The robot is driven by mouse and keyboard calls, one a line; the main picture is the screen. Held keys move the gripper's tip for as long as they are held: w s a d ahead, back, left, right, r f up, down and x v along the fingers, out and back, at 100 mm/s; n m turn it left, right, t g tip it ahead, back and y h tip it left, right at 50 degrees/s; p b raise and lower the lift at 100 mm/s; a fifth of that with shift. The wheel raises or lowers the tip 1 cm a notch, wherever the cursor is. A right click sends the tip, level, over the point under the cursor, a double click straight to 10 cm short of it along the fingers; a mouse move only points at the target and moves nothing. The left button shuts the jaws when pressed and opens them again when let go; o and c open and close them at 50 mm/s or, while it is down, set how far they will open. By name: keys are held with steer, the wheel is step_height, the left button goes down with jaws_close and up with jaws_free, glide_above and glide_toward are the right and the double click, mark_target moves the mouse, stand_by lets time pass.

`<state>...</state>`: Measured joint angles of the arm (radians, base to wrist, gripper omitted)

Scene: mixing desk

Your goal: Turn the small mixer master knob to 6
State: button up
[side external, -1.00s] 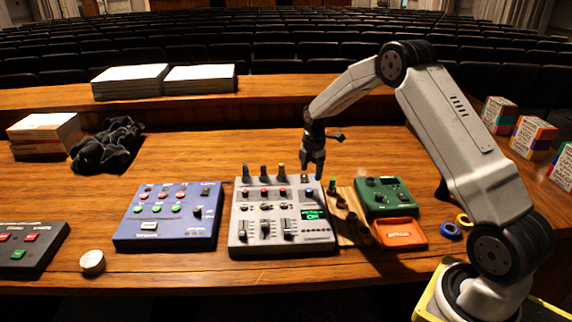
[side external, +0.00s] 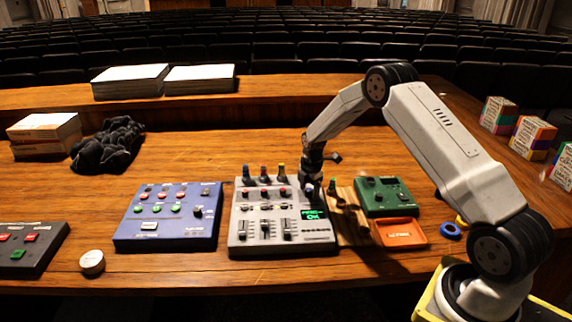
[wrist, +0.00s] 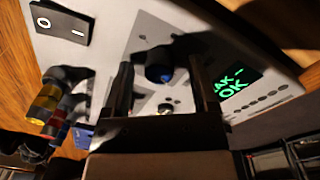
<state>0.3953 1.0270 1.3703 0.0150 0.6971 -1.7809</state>
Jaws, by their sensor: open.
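The small mixer (side external: 262,246) is a grey console in the middle of the desk with knobs, faders and a lit green display (side external: 312,214). In the wrist view the display (wrist: 236,84) shows "OK" on its lower line. My gripper (wrist: 160,82) is open, with one finger on each side of this knob. I cannot tell whether the fingers touch it. In the side view my gripper (side external: 311,186) is low over the mixer's upper right and partly hides this area. I cannot read the knob's setting.
A blue panel (side external: 150,238) stands to the left of the mixer. A tan strip with several knobs (side external: 346,236), a green box (side external: 388,196) and an orange tray (side external: 402,234) stand close on the right. Tall coloured plugs or knobs (wrist: 42,108) rise from the mixer's back edge.

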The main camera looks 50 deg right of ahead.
jaws_close()
